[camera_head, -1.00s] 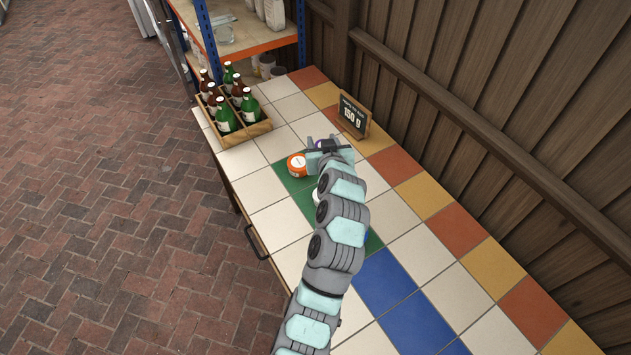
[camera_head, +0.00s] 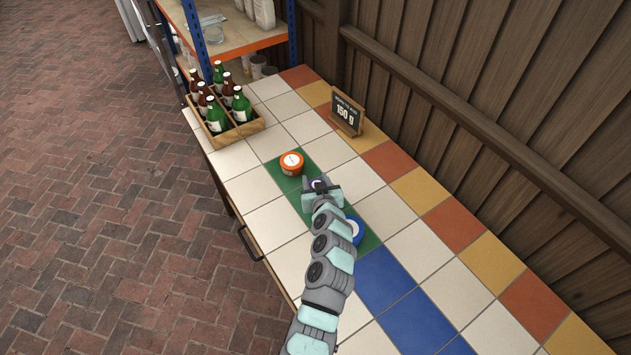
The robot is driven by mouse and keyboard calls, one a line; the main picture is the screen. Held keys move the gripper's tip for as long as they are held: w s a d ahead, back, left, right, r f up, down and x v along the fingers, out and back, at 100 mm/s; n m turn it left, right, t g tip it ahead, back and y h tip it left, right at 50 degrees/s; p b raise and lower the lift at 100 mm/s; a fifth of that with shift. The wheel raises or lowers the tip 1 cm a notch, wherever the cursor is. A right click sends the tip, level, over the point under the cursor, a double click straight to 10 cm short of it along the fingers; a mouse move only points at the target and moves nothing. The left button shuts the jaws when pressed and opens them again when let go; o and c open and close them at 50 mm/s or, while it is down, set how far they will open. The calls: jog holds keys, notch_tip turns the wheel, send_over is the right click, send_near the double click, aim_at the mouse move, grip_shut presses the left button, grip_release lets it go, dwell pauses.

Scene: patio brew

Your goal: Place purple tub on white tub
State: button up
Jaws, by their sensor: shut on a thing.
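My gripper (camera_head: 321,187) is shut on the purple tub (camera_head: 317,184), over the green tiles in the middle of the counter. Only a small part of the purple tub's top shows between the jaws. I cannot make out the white tub; my gripper and arm cover the tiles around there. I cannot tell whether the purple tub touches anything below it.
An orange tub (camera_head: 291,163) with a white label stands just beyond my gripper. A blue tub (camera_head: 354,230) sits right of my arm, partly hidden. A wooden bottle crate (camera_head: 241,131) and a "150 g" sign (camera_head: 347,113) stand farther back. Pale tiles beside are clear.

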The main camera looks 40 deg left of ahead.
jog(key=shift+r, duration=0.1)
jog(key=shift+f, duration=0.2)
jog(key=o, duration=1.3)
jog(key=shift+o, duration=0.2)
jog(key=shift+r, duration=0.1)
jog(key=shift+r, duration=0.2)
jog(key=p+v, duration=0.1)
jog(key=v, duration=1)
jog(key=shift+s+d, duration=0.25)
jog(key=shift+d, duration=0.1)
